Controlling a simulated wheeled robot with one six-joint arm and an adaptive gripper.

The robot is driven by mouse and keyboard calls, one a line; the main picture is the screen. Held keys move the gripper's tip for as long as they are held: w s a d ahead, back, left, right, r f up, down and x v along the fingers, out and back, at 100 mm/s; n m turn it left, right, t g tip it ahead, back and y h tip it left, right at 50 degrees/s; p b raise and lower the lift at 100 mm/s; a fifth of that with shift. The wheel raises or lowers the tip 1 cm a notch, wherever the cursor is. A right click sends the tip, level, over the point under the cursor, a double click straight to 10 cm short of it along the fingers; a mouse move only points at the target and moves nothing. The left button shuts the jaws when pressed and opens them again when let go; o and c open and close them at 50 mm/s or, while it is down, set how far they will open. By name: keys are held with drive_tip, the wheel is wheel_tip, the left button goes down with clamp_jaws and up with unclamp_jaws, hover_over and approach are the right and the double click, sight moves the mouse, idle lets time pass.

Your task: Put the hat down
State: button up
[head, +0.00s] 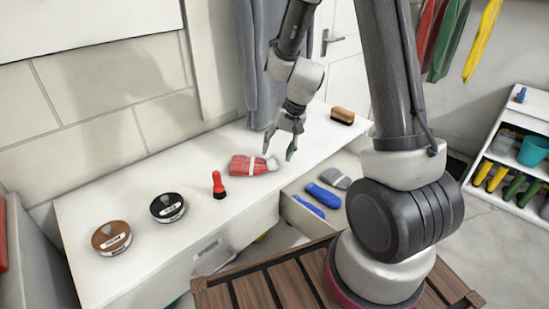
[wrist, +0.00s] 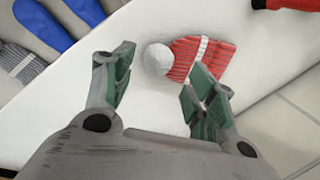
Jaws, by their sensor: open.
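The hat (head: 249,166) is red with white stripes and a white pompom. It lies on the white countertop (head: 142,190), pompom towards the right in the head view. In the wrist view the hat (wrist: 207,48) lies beyond my fingers, its lower edge partly hidden by the right finger. My gripper (head: 280,148) is open, with its fingertips just above the pompom end in the head view. In the wrist view my gripper (wrist: 158,78) has its fingers wide apart with nothing between them. I cannot tell whether a finger touches the hat.
A red-and-black item (head: 219,186), a black tin (head: 167,207) and a brown tin (head: 111,238) stand left of the hat. A brush (head: 342,116) sits at the counter's far end. A grey cloth hangs behind my gripper.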

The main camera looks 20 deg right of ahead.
drive_tip(key=s+d+r+n+t+h, duration=0.1)
drive_tip(key=s+d+r, duration=0.1)
drive_tip(key=s+r, duration=0.6)
drive_tip(key=s+d+r+n, duration=0.2)
drive_tip(key=s+d+r, duration=0.15)
drive_tip(key=r, duration=0.75)
drive_tip(key=s+d+r+n+t+h, duration=0.1)
drive_tip(key=s+r, duration=0.1)
drive_tip(key=s, duration=0.4)
drive_tip(key=s+d+r+h, duration=0.1)
drive_tip(key=s+d+r, duration=0.1)
drive_tip(key=s, duration=0.4)
drive_tip(key=shift+s+r+n+t, duration=0.15)
drive_tip(key=shift+r+n+t, duration=0.1)
drive_tip(key=shift+n+t, duration=0.15)
drive_tip(key=shift+d, duration=0.15)
